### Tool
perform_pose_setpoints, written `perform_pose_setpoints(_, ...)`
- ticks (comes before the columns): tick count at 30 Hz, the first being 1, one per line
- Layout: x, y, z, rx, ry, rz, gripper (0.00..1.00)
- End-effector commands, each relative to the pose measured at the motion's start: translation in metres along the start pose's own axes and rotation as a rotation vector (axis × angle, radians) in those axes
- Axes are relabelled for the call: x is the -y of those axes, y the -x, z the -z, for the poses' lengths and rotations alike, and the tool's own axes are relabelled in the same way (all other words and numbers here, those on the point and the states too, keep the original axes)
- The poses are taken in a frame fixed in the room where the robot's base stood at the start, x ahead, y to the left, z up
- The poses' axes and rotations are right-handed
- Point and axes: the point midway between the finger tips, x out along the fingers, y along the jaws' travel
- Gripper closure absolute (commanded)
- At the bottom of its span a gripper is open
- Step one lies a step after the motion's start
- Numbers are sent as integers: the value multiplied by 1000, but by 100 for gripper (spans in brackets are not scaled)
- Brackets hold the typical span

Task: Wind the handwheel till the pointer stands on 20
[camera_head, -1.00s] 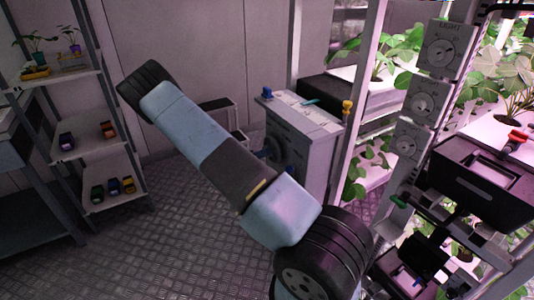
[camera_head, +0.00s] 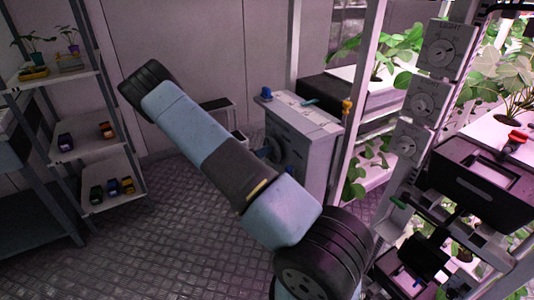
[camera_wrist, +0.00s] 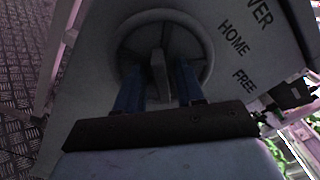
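The handwheel (camera_wrist: 207,45) is a grey ring with a crossbar, on the face of a grey box (camera_wrist: 235,75), in the wrist view. My gripper (camera_wrist: 160,66) reaches into the wheel. Its two blue fingers stand apart, one on each side of a raised grey bar (camera_wrist: 158,68) at the wheel's middle, with a gap showing on both sides. In the head view the box (camera_head: 313,155) stands beyond my arm, which partly covers it. The wheel is small and dark there. I cannot read any pointer or scale.
The box face carries the words HOME and FREE. A post with several dials (camera_head: 424,100) and plant racks stand right. A shelf (camera_head: 85,148) with small items stands left. Floor between is clear.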

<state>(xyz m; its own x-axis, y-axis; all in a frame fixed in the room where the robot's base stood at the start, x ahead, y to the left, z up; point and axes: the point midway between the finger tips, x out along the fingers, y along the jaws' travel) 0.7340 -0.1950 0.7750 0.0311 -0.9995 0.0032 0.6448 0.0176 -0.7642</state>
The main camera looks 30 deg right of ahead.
Motion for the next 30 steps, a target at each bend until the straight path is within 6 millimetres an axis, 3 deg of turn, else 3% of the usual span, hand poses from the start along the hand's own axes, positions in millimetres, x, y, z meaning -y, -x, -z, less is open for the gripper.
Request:
perform_pose_setpoints(11,-2,14,1,3,3,-7,62)
perform_pose_setpoints(30,-3,126,0,3,1,-6,62)
